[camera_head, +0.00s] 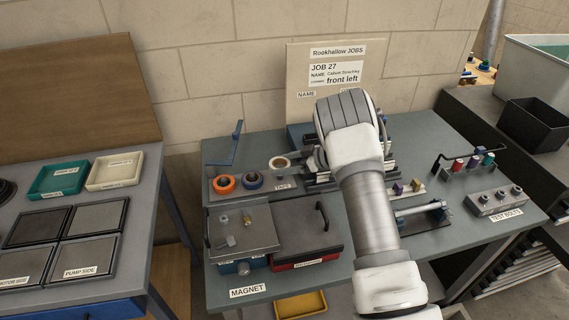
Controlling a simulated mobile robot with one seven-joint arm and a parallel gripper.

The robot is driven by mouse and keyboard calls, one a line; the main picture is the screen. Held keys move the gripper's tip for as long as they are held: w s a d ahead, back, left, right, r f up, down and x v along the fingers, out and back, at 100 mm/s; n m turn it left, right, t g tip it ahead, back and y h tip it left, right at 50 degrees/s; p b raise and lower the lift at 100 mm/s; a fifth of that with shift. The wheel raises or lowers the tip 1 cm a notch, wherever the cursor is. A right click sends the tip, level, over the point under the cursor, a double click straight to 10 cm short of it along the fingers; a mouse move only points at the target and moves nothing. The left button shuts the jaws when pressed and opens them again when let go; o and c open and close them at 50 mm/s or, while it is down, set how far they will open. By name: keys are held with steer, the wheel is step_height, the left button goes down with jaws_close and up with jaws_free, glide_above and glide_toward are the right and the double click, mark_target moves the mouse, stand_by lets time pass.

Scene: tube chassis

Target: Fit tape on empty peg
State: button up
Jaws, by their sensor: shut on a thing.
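An orange tape roll (224,184) and a dark blue tape roll (253,180) sit side by side at the left of the grey-green bench, next to the TAPE label (283,187). A pale tape roll with a tan core (279,163) is just behind that label, to the right of the blue roll. My gripper (292,161) is mostly hidden behind my arm. Its dark end reaches left to the pale roll, and it is shut on this roll. No bare peg shows clearly; the spot beneath the pale roll is hard to see.
A blue upright bracket (236,145) stands behind the rolls at left. A grey tray (240,230) with small parts and a dark-lidded box (305,235) are in front. A job board (336,75) stands behind. My arm hides the bench's middle.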

steer(key=shift+f, duration=0.3)
steer(key=shift+r+p, duration=0.55)
steer(key=shift+r, duration=0.1)
steer(key=shift+p, duration=0.35)
stand_by(0.4)
steer(key=shift+f, duration=0.2)
stand_by(0.4)
steer(key=shift+f+b, duration=0.45)
steer(key=shift+f, duration=0.05)
steer(key=shift+r, duration=0.15)
steer(key=shift+r+p, duration=0.55)
steer(key=shift+p, duration=0.1)
